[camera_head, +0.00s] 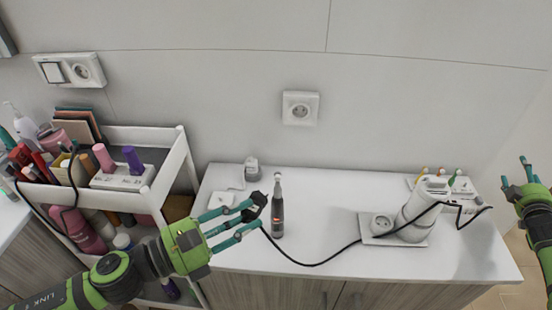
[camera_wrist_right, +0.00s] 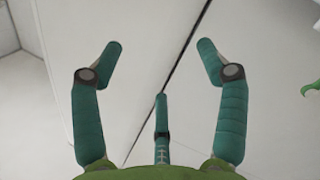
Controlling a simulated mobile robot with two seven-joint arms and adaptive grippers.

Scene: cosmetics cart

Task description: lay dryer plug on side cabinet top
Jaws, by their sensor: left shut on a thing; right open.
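The black dryer plug (camera_head: 256,199) is between the fingers of my left gripper (camera_head: 252,208), which is shut on it over the left part of the white side cabinet top (camera_head: 310,215). I cannot tell whether the plug touches the surface. My right gripper (camera_head: 516,172) is open and empty at the right edge of the head view, beyond the cabinet. The right wrist view shows its spread fingers (camera_wrist_right: 160,55) with nothing between them.
A dark electric toothbrush (camera_head: 277,208) stands upright close beside the left gripper's fingertips. A white charger (camera_head: 251,170) is behind. A cart (camera_head: 176,160) with cosmetics stands left. A holder with toothbrushes (camera_head: 463,187) is at right. The cabinet's middle is mostly clear except for the cord.

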